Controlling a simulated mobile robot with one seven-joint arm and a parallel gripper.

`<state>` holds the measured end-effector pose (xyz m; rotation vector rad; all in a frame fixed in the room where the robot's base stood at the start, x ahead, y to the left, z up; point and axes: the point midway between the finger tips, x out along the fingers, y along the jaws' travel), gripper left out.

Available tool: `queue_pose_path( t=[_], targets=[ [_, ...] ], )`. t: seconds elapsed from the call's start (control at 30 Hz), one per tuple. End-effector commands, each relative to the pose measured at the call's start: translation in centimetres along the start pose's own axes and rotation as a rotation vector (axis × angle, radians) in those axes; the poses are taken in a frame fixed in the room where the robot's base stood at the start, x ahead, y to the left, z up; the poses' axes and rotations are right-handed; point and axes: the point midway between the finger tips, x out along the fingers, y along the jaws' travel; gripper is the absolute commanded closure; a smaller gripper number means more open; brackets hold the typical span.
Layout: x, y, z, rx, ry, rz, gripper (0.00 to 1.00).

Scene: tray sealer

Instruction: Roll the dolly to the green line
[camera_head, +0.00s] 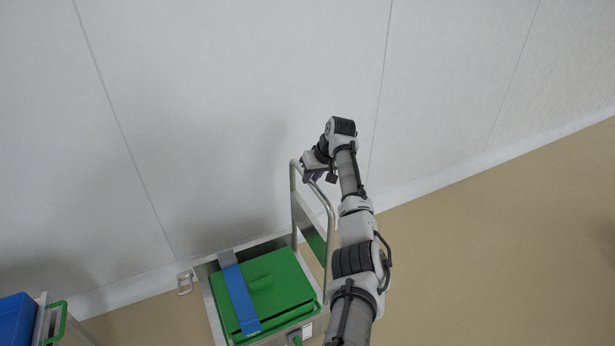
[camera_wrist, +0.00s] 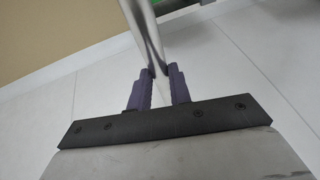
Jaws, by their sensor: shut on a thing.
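The dolly (camera_head: 211,304) stands on the floor by the wall in the head view, with a tall metal push handle (camera_head: 330,214) at its right side. A green box (camera_head: 289,281) with a blue strap (camera_head: 240,299) across it rides on the dolly. My gripper (camera_head: 314,176) is at the top bar of the handle. In the wrist view my gripper (camera_wrist: 159,80) has its two purple fingers shut on the metal handle tube (camera_wrist: 143,32). No green line shows on the floor in either view.
A pale panelled wall (camera_head: 240,90) runs behind the dolly. A blue bin (camera_head: 15,322) on a metal frame with a green handle (camera_head: 56,322) stands at the lower left. The tan floor (camera_head: 500,240) to the right is clear.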

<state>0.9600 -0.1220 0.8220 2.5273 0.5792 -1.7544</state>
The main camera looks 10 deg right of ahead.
Motion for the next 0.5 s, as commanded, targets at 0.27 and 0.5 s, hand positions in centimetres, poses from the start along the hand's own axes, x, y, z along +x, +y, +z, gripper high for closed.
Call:
queue_pose_path(
  t=[0.27,0.5],
  targets=[
    [-0.39,0.46,-0.17,0.000,0.009,0.011,1.00],
    [-0.35,0.41,-0.14,0.001,0.008,0.009,0.59]
  ],
)
